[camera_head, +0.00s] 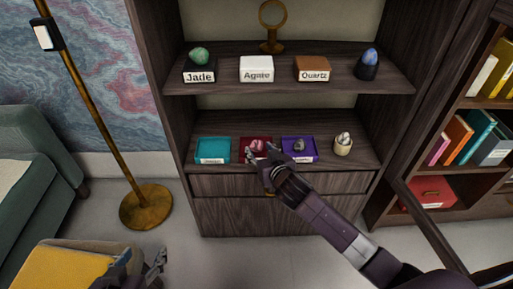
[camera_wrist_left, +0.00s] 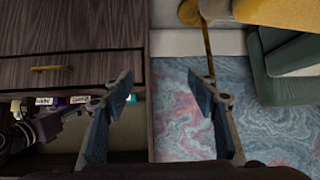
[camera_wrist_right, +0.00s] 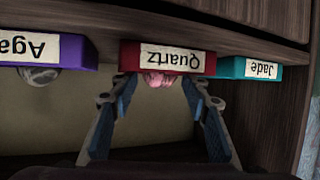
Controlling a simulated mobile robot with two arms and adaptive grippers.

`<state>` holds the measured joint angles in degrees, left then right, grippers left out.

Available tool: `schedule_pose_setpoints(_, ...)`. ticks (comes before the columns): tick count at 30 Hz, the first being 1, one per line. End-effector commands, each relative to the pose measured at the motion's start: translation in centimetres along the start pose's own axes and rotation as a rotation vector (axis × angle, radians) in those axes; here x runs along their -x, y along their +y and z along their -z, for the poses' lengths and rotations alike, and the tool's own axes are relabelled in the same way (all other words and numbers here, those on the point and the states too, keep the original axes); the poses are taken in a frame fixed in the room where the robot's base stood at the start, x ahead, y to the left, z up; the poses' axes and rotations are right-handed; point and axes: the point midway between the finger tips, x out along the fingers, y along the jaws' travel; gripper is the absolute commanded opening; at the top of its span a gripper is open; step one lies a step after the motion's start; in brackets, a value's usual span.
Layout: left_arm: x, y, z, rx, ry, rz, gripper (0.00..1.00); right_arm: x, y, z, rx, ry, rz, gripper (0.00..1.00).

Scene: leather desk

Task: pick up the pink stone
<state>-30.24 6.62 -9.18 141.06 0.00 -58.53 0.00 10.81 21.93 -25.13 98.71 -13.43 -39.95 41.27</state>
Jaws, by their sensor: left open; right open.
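The pink stone (camera_head: 257,145) rests in the red tray (camera_head: 245,158) on the lower shelf. In the right wrist view the pink stone (camera_wrist_right: 160,80) shows behind the label of the red tray (camera_wrist_right: 125,58), which reads Quartz upside down. My right gripper (camera_head: 264,154) is open at the red tray, and its fingers (camera_wrist_right: 163,90) appear on either side of the stone. I cannot tell whether they touch it. My left gripper (camera_head: 156,264) is open and empty, low at the front left, away from the shelf; its fingers also show in the left wrist view (camera_wrist_left: 163,85).
A teal tray (camera_head: 212,146) stands left of the red tray. The upper shelf (camera_head: 225,81) overhangs, with several stands. A lamp pole (camera_head: 85,112) rises at left.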

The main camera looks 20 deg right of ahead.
Motion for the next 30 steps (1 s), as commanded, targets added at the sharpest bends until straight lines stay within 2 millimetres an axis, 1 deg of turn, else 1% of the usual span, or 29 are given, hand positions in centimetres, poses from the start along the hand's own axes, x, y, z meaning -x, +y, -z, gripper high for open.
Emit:
schedule_pose_setpoints(1,-0.3,0.1,0.8,0.000,0.042,-0.003,0.54,-0.7,0.0,-0.1,0.000,0.002,0.000,0.43)
schedule_pose_setpoints(3,-0.4,0.3,2.2,-0.001,0.096,-0.006,0.54,-1.3,0.0,-0.1,0.000,0.002,0.000,0.43)
schedule_pose_setpoints(7,-0.4,0.5,4.0,-0.001,0.170,-0.011,0.54,-2.2,-0.1,0.0,0.001,0.002,0.001,0.43)
schedule_pose_setpoints(11,-0.3,0.6,4.7,-0.002,0.201,-0.013,0.54,-2.5,0.0,0.0,0.000,0.001,0.000,0.43)
schedule_pose_setpoints(17,-0.3,0.6,4.8,-0.002,0.202,-0.013,0.54,-2.5,0.0,0.0,0.000,0.001,0.001,0.43)
schedule_pose_setpoints(24,-0.3,0.6,4.8,-0.002,0.201,-0.013,0.54,-2.5,0.0,0.0,0.000,0.000,0.001,0.18)
schedule_pose_setpoints(27,-0.3,0.6,4.8,-0.002,0.201,-0.013,0.54,-2.5,0.0,0.1,0.000,0.002,0.001,0.08)
schedule_pose_setpoints(30,-0.3,0.7,4.8,-0.002,0.201,-0.013,0.54,-2.5,0.0,0.1,0.000,0.002,0.001,0.08)
